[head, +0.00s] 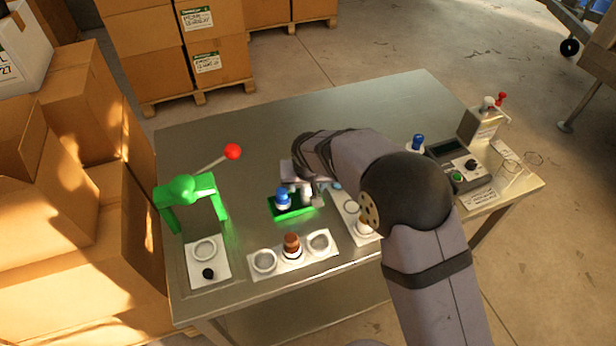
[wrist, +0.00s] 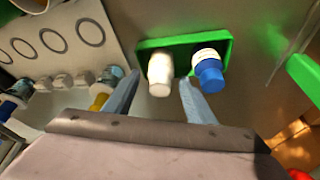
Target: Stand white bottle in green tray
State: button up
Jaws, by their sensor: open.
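The green tray (wrist: 222,40) lies flat on the metal table; it also shows in the head view (head: 297,212), partly behind my gripper. The white bottle (wrist: 160,72) stands upright at the tray's left part in the wrist view, seen from above. My gripper (wrist: 159,78) is open, with one finger on each side of the white bottle; I cannot tell whether either finger touches it. A blue-capped white bottle (wrist: 209,73) stands in the tray beside the right finger.
A green lever press (head: 185,190) with a red knob stands at the left. A white plate with rings (head: 262,262) holds a brown-capped bottle (head: 292,244) in front. A grey control box (head: 462,165) sits at the right. The table's back left is clear.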

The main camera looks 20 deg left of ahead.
jog(key=b+v, duration=0.3)
jog(key=v, duration=0.9)
jog(key=s+d+f+m+g+h, duration=0.1)
jog(key=d+f, duration=0.1)
jog(key=d, duration=1)
jog(key=s+d+f+m+g+h, duration=0.1)
jog(key=d+f+m, duration=0.1)
jog(key=d, duration=0.9)
jog(key=s+d+f+m+g, duration=0.1)
jog(key=s+d+f, duration=0.1)
jog(key=s+d, duration=0.4)
jog(key=s+d+f+m+g, duration=0.1)
jog(key=s+d+f, duration=0.1)
jog(key=s+d, duration=0.5)
jog(key=shift+s+d+f, duration=0.3)
jog(key=shift+d+f, duration=0.05)
jog(key=shift+d, duration=0.25)
